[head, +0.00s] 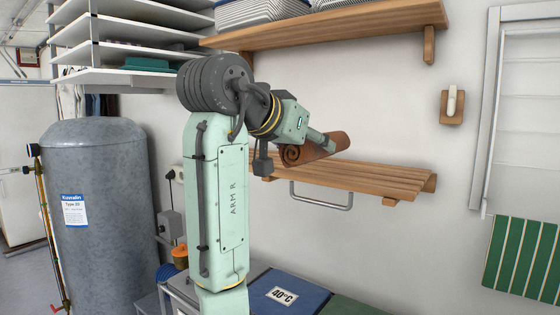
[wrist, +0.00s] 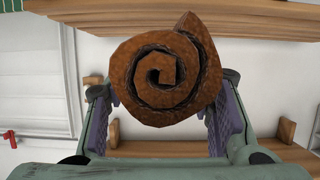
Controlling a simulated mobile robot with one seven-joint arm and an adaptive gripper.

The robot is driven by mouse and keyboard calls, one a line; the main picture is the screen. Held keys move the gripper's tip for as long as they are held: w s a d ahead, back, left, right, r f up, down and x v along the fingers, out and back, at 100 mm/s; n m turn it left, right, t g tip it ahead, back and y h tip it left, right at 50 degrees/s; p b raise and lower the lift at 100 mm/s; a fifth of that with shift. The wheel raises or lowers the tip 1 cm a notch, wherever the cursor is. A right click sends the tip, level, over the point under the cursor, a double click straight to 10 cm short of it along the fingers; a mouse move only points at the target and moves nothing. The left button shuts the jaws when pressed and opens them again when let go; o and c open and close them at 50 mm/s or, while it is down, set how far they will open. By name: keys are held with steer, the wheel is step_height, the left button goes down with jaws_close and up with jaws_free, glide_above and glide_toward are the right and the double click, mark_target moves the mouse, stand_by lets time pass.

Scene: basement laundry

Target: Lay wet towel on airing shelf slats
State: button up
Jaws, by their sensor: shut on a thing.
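The towel is a brown roll (head: 322,148) with a spiral end, just above or on the airing shelf's wooden slats (head: 385,180); I cannot tell if it touches them. In the wrist view the rolled towel (wrist: 165,75) fills the middle, its spiral end facing the camera. My gripper (head: 318,139) reaches in from the left and is shut on the roll, with a finger on each side in the wrist view. The far end of the roll is hidden in the wrist view.
A higher wooden shelf (head: 340,32) with baskets hangs above. A metal rail (head: 322,207) is under the slatted shelf. The right part of the slats is bare. A grey tank (head: 98,210) stands left, and a green striped cloth (head: 522,262) hangs right.

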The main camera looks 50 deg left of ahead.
steer(key=shift+w+a, duration=0.15)
steer(key=shift+a, duration=0.1)
steer(key=p, duration=0.6)
glide_above(316, 170)
steer(key=shift+w+f, duration=0.1)
steer(key=shift+f, duration=0.5)
steer(key=shift+w+a+f, duration=0.1)
steer(key=shift+w+a, duration=0.05)
steer(key=shift+f+p, duration=0.3)
steer(key=shift+f, duration=0.05)
steer(key=shift+f+p, duration=0.45)
steer(key=shift+f, duration=1)
steer(key=o, duration=1.2)
